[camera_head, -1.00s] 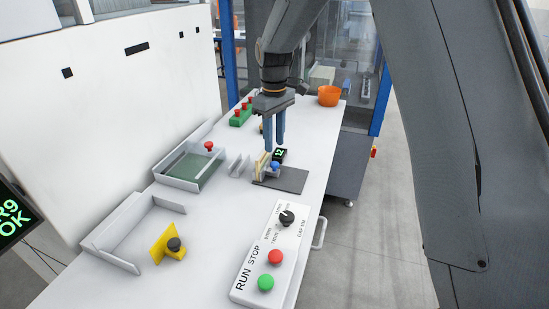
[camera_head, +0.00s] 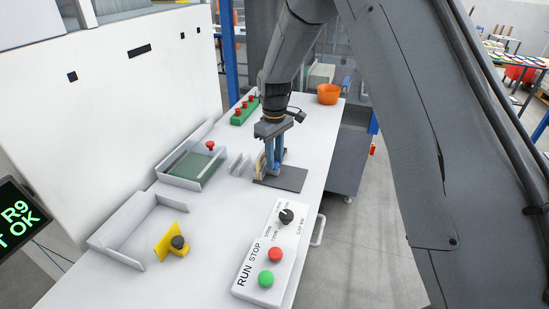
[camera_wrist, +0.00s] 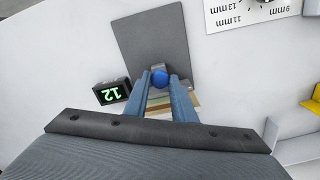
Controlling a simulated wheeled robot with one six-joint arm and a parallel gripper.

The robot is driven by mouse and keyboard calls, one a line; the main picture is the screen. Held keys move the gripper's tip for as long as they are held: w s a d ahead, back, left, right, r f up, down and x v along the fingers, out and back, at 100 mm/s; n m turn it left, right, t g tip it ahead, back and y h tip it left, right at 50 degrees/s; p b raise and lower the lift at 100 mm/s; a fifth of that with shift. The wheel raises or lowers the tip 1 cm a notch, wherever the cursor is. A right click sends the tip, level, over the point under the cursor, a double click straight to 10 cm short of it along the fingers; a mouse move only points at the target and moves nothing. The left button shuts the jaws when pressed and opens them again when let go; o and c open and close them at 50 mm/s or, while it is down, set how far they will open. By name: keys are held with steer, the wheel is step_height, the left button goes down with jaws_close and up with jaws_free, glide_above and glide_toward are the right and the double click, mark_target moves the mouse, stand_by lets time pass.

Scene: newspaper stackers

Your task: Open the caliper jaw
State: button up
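The caliper sits on the table on a dark grey mat (camera_head: 288,179), which also shows in the wrist view (camera_wrist: 158,45). Its round blue knob (camera_wrist: 160,79) lies between my fingertips. Layered tan and greenish pieces (camera_wrist: 182,102) lie behind the knob, partly hidden by my fingers. A small black display (camera_wrist: 112,92) beside the caliper reads 12 in green. My gripper (camera_head: 275,168) is lowered over the caliper and also shows in the wrist view (camera_wrist: 160,77). Its blue fingers stand apart, one on each side of the knob; contact is not clear.
A control panel (camera_head: 262,262) with a dial, a red STOP and a green RUN button stands in front. A yellow block with a black knob (camera_head: 172,243), grey trays (camera_head: 120,254) and a green block with red buttons (camera_head: 238,117) stand around. An orange bowl (camera_head: 328,94) is at the back.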

jaws_close()
steer(key=shift+s+d, duration=0.3)
steer(key=shift+d, duration=0.45)
steer(key=shift+s+d, duration=0.3)
steer(key=shift+d, duration=0.45)
steer(key=o, duration=0.6)
jaws_free()
steer(key=shift+d, duration=0.2)
steer(key=shift+c, duration=0.2)
steer(key=shift+a, duration=0.1)
steer(key=shift+a+r, duration=0.1)
steer(key=shift+r, duration=0.25)
step_height(320, 180, up, 7)
steer(key=b, duration=0.2)
steer(key=shift+b, duration=0.3)
